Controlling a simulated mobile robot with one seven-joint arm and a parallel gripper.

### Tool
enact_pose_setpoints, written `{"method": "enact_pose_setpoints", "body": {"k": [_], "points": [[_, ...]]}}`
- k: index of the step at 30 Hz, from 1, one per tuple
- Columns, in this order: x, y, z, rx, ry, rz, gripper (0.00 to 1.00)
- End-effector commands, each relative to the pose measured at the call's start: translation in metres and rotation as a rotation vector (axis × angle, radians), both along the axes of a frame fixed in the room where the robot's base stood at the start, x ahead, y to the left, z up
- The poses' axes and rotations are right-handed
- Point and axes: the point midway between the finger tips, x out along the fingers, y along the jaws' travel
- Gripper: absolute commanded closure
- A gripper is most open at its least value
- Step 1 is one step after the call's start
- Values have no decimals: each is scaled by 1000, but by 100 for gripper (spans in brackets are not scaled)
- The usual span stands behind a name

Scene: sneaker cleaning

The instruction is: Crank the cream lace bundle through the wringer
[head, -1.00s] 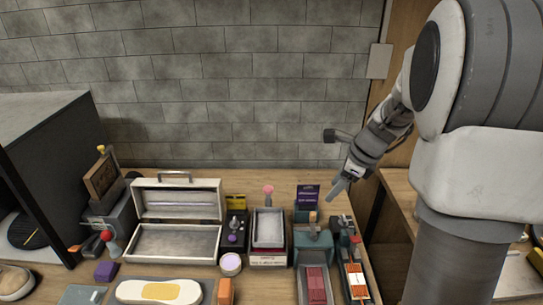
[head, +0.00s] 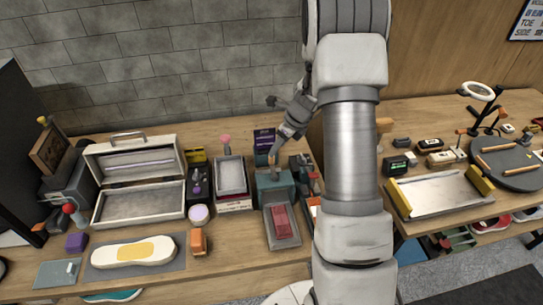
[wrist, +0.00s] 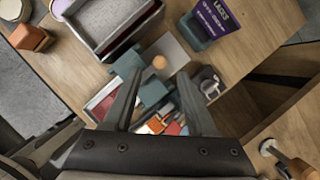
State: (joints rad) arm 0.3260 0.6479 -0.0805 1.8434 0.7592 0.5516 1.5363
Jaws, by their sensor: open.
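A teal device with an upright wooden-topped handle, apparently the wringer (head: 275,185), stands near the back edge of the bench. In the wrist view the teal body (wrist: 153,92) and round wooden knob (wrist: 159,62) show between my fingers. A tray (head: 270,239) with a red pad (head: 283,220) lies in front of it. My gripper (head: 274,153) is open beside the top of the handle; in the wrist view its fingers (wrist: 159,76) stand apart on either side of the knob, with no grip visible. I cannot make out a cream lace bundle.
A purple laces card (head: 264,140) stands behind the device, and a grey bin (head: 231,176) is close on its left. Small tools crowd its right side.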

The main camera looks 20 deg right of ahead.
Motion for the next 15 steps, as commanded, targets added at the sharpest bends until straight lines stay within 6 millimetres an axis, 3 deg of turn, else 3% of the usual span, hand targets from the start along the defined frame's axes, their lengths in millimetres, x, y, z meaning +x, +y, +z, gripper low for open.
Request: {"method": "enact_pose_setpoints", "body": {"k": [6,15], "points": [[12,9,-37,2,3,0,43],[22,14,-63,0,0,0,43]]}}
